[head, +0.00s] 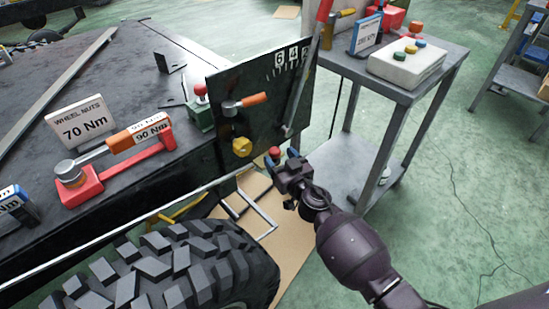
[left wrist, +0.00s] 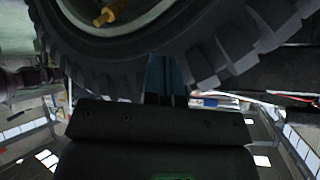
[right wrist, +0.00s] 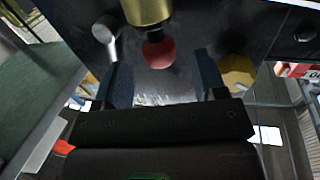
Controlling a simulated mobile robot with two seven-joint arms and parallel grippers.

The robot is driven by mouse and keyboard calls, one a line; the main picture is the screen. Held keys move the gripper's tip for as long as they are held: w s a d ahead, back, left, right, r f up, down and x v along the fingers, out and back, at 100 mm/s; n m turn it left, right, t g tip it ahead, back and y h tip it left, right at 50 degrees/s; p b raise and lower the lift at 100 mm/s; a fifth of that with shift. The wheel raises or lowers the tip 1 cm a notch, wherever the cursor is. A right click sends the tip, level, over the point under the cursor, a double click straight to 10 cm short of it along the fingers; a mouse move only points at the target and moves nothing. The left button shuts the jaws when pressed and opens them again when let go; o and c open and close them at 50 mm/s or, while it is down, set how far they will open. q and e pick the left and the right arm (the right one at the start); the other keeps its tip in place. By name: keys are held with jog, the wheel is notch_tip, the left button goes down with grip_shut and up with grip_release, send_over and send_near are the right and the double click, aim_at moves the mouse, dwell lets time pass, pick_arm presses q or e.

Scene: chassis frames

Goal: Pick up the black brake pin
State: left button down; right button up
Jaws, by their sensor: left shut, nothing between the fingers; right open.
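No separate black brake pin can be made out. A brass fitting (right wrist: 147,10) with a short dark stem and a round red knob (right wrist: 160,53) sticks out from the dark panel in the right wrist view. The knob (head: 274,152) also shows in the head view, low on the panel's right side. My right gripper (right wrist: 163,82) is open, its two blue fingers on either side of the space just below the knob, apparently holding nothing. It shows in the head view (head: 283,158) too. My left gripper (left wrist: 166,99) is shut and empty, near a big tyre (left wrist: 215,45).
The dark panel (head: 255,82) carries an orange-handled lever (head: 252,100), a yellow knob (head: 241,147) and a long red-gripped lever (head: 310,70). A tyre (head: 170,270) and black bench (head: 130,70) are left.

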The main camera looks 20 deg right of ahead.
aim_at(272, 148)
jog(key=w, duration=0.4)
jog(key=shift+a+f+b, duration=0.15)
jog(key=shift+f+b, duration=0.05)
jog(key=shift+b, duration=0.1)
jog(key=shift+w+r, duration=0.1)
jog(key=shift+w, duration=0.5)
jog(key=c, duration=1.1)
jog(key=shift+o, duration=0.2)
jog(key=shift+r, duration=0.1)
